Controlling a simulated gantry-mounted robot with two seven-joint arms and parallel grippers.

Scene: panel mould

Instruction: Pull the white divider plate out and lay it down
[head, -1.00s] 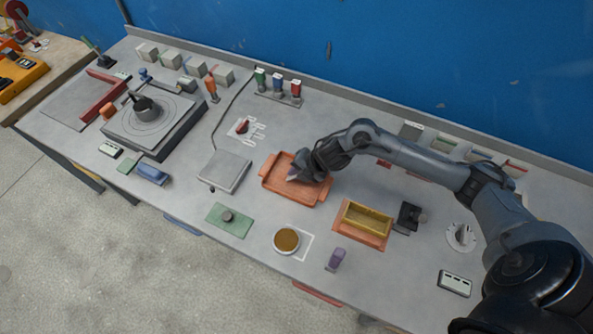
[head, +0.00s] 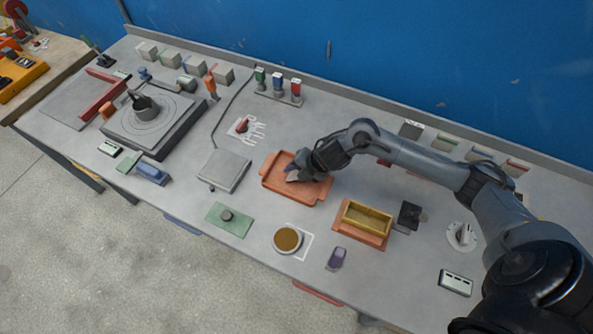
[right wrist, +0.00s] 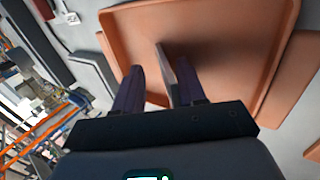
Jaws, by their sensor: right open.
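The white divider plate shows in the right wrist view as a thin pale grey plate (right wrist: 165,72) between my fingers, seen nearly edge-on, close to the right-hand finger. In the head view a small pale piece (head: 293,179) shows at my fingertips over the orange tray (head: 277,189). My right gripper (head: 303,176) is open and low over this tray; the wrist view shows its two dark fingers (right wrist: 156,88) apart. I cannot tell whether the plate touches the tray floor. The yellow mould (head: 368,218) stands on an orange base to the right. My left gripper is out of view.
A grey square plate (head: 224,170) lies left of the tray. A round dish (head: 288,239) and a purple item (head: 337,258) lie in front. A black device (head: 409,215) stands beside the mould. The bench between tray and front edge is partly clear.

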